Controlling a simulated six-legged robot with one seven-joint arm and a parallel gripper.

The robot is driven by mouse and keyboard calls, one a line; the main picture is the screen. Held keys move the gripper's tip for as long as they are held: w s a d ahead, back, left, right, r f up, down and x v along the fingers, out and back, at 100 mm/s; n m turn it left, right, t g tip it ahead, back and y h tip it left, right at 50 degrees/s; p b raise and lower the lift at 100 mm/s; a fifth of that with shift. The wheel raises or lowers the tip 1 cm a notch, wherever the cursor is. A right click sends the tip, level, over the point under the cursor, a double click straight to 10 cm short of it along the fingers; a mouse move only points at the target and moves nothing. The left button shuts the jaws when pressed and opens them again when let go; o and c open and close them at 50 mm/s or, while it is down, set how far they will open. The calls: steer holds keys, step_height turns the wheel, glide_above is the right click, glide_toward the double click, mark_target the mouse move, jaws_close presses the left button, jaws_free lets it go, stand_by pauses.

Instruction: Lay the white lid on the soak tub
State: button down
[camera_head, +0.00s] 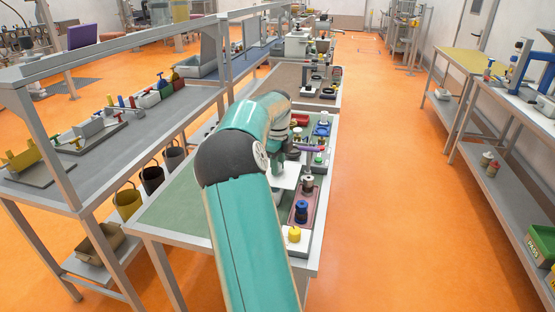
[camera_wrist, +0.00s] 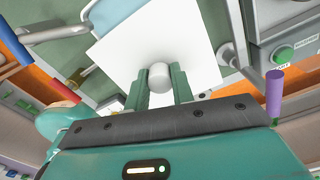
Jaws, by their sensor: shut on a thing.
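The white lid (camera_wrist: 185,40) is a flat square plate with a pale round knob (camera_wrist: 160,78) in its middle. My gripper (camera_wrist: 160,85) is shut on this knob, one green finger on each side. In the head view the lid (camera_head: 290,177) shows as a white patch beside my gripper (camera_head: 278,165), over the green-topped bench. A pale blue edged thing (camera_wrist: 108,14), perhaps the soak tub, shows partly from behind the lid in the wrist view. The lid hides the rest of it. I cannot tell whether the lid touches it. The tub is not clear in the head view, where my arm blocks much.
A row of fixtures with blue, yellow and dark knobs (camera_head: 301,210) lines the bench's right side. A purple bar (camera_wrist: 273,93) and a green button box (camera_wrist: 284,54) stand right of the lid. Bare green bench top (camera_head: 180,212) lies left of my arm.

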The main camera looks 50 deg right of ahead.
steer(key=shift+w+f, duration=0.1)
steer(key=shift+f, duration=0.65)
steer(key=shift+w+a, duration=0.3)
steer(key=shift+w, duration=0.35)
steer(key=shift+w+a, duration=0.25)
steer(key=shift+w, duration=0.4)
steer(key=shift+w+a, duration=0.3)
steer(key=shift+w, duration=0.35)
steer(key=shift+f, duration=0.55)
steer(key=c, duration=0.6)
jaws_free()
steer(key=shift+c, duration=0.2)
steer(key=shift+r, duration=0.1)
steer(key=shift+r, duration=3.45)
